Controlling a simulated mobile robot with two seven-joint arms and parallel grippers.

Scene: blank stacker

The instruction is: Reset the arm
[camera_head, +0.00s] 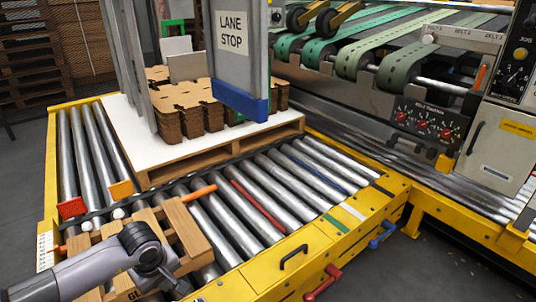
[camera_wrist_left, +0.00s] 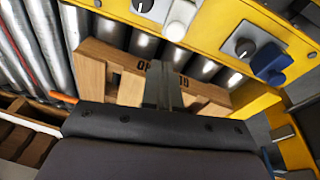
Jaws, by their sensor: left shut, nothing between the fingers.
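My left arm comes in from the lower left in the head view, and its gripper (camera_head: 168,278) is low over the near end of the roller conveyor. In the left wrist view the gripper's fingers (camera_wrist_left: 167,88) are together with nothing between them. They are in front of a small wooden pallet (camera_wrist_left: 105,58) with dark stamped letters; whether they touch it cannot be told. The same small pallet (camera_head: 185,228) lies on the rollers in the head view, partly hidden by my arm. My right gripper is not in view.
A large pallet (camera_head: 215,155) with a white sheet and brown cardboard stacks (camera_head: 185,110) stands on the rollers (camera_head: 285,180). A grey "LANE STOP" post (camera_head: 236,60) rises there. Yellow rails (camera_head: 300,240) with red and blue handles edge the conveyor. A belt machine (camera_head: 400,90) stands behind.

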